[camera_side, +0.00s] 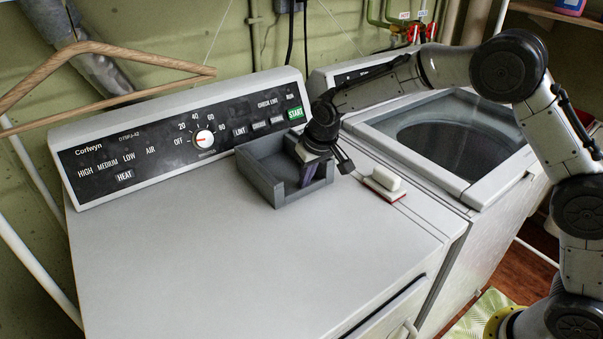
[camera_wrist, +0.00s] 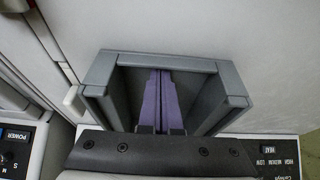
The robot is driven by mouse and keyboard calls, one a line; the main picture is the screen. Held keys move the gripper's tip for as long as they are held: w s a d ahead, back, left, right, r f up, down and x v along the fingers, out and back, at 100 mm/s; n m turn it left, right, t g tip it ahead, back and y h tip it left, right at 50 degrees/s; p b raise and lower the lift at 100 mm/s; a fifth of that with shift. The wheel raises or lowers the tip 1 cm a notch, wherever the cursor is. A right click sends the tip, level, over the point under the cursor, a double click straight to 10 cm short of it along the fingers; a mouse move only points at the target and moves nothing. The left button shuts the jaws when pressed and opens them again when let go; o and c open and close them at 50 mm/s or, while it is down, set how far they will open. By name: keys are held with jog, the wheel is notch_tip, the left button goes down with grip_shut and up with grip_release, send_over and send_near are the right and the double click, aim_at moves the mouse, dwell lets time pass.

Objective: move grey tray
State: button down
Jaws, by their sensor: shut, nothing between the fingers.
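The grey tray (camera_side: 262,181) sits on top of the white dryer, close to its control panel. It is a dark grey box with an open top and a lower section in its front wall. My gripper (camera_side: 308,178) reaches down into the tray from the right. In the wrist view, the tray's rim (camera_wrist: 190,63) surrounds the purple fingers of my gripper (camera_wrist: 161,75), which are together with nothing between them. I cannot tell whether the fingertips touch the tray floor.
A white-handled brush with a red base (camera_side: 384,183) lies on the dryer's right edge. The control panel (camera_side: 190,139) rises behind the tray. The open-looking washer (camera_side: 440,135) stands to the right. The dryer top (camera_side: 240,260) in front and left is clear.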

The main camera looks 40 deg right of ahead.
jog(key=shift+s, duration=0.1)
jog(key=s, duration=2)
jog(key=shift+s, duration=0.1)
